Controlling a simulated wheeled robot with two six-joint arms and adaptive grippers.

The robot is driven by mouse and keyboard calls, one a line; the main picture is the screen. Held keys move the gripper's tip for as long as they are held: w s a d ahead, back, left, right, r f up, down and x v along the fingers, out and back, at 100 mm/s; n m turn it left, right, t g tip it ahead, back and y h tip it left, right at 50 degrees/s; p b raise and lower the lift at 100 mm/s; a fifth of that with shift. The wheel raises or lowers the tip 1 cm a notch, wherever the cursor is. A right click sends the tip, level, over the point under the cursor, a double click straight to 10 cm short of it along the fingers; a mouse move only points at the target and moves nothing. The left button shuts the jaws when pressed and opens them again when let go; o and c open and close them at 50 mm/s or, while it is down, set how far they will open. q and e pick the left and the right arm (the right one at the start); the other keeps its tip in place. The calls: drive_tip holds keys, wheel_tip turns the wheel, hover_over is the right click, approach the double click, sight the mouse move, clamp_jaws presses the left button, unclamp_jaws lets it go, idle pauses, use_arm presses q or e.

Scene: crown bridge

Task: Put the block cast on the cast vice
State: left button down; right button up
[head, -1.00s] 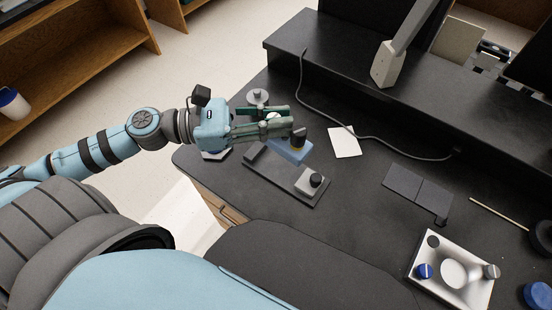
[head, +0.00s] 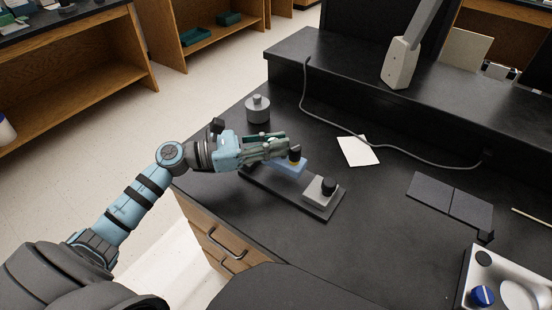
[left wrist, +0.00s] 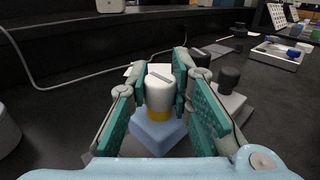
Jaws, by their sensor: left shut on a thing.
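The block cast (head: 291,167) has a light blue base, a yellow band and an upright stub that looks white in the left wrist view (left wrist: 158,137). My left gripper (head: 291,150) is shut on it, with the green-padded fingers on both sides of the stub. The cast vice is a long dark plate with a grey jaw block (head: 317,192) and a black knob at its near right end. The block cast is over the plate, left of that jaw. I cannot tell whether its underside touches the vice. My right gripper is out of view.
A grey round lidded pot (head: 258,110) stands behind the vice. A white card (head: 358,151) and a cable lie to the right. Dark flat pads (head: 450,200) and a silver tray (head: 500,283) are farther right. The bench between vice and pads is clear.

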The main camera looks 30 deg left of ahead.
use_arm(q)
wheel_tip(320, 180, down, 3)
drive_tip(key=shift+s+d+f+b, duration=0.1)
drive_tip(key=shift+b, duration=0.35)
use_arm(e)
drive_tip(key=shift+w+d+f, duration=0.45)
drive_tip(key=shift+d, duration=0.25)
use_arm(q)
drive_tip(key=shift+f, duration=0.15)
drive_tip(key=c, duration=1.4)
unclamp_jaws()
drive_tip(key=shift+c, duration=0.2)
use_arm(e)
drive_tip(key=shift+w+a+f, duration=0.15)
